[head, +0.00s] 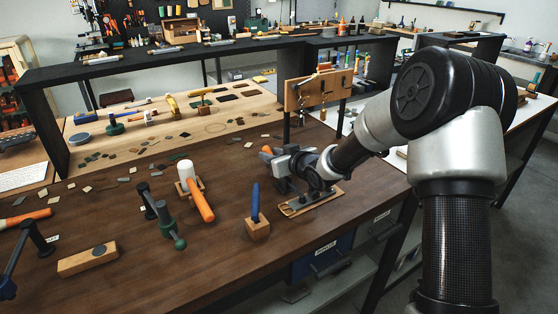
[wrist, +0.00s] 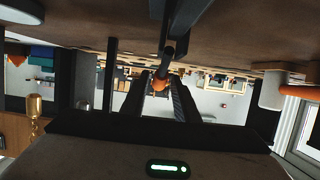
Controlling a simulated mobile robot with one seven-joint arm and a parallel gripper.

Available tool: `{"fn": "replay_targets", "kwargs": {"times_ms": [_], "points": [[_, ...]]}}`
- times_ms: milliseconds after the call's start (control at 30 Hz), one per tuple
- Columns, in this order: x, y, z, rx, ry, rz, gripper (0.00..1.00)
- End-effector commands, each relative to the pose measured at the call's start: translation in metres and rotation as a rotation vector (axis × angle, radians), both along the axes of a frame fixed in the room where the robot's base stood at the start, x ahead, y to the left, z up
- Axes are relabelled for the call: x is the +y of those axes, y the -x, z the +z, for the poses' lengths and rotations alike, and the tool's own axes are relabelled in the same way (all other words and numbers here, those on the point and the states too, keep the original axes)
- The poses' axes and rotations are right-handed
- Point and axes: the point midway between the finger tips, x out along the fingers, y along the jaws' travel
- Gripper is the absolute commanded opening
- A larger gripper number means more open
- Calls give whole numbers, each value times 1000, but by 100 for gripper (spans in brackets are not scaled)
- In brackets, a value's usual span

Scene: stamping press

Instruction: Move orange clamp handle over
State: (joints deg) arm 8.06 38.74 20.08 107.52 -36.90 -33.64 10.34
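The clamp's orange handle (head: 267,150) shows in the head view just left of my gripper, mostly hidden behind it. The clamp's wooden base (head: 312,200) lies on the brown bench below my gripper (head: 283,168). In the upside-down wrist view, the orange handle end (wrist: 161,83) is at the end of a dark bar (wrist: 168,45). My gripper (wrist: 162,92) has its two dark fingers apart, one on each side of the orange end. A narrow gap seems to show beside it; contact is not clear.
A wooden block with a blue-handled tool (head: 257,226) stands left of the clamp. A white-headed mallet (head: 198,195) and green clamp (head: 165,218) are farther left. A wooden rack (head: 318,90) stands behind my arm. The bench's front edge is close.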

Motion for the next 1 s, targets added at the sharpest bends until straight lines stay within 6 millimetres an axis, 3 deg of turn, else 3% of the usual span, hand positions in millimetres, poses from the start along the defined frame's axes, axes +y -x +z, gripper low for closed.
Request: {"fn": "replay_targets", "kwargs": {"times_ms": [33,133,1000], "points": [[0,0,0,0,0,0,21],[-1,1,1,0,0,0,6],[-9,12,25,-3,-1,-1,6]]}}
